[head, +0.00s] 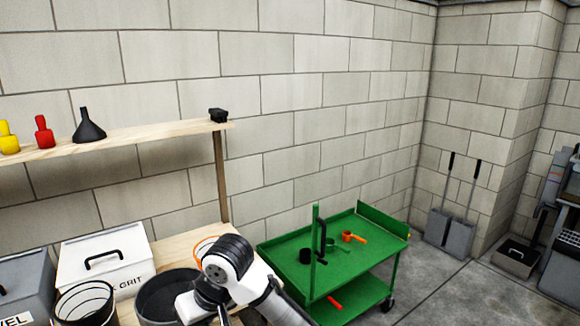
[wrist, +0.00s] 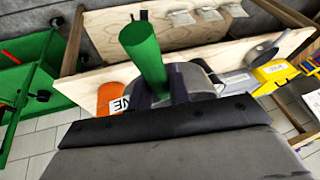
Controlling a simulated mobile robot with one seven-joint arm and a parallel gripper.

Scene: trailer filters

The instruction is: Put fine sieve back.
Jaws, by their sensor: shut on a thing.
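My gripper (wrist: 163,92) is shut in the wrist view, with a thick green handle (wrist: 145,52) standing up between its dark fingers. I take the handle to be part of the fine sieve. An orange piece (wrist: 109,97) with a white label, of which "NE" can be read, shows just left of the fingers. In the head view an orange rim (head: 201,242) shows beside my arm, above the wooden bench; the arm hides the rest. The sieve's mesh and its contact with the fingers are hidden.
The bench (head: 180,248) holds a white grit box (head: 105,262) and dark buckets (head: 168,296). A shelf (head: 130,136) above holds a black funnel (head: 88,128) and red and yellow scoops. A green cart (head: 290,250) with small tools stands to the right. Open floor lies beyond it.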

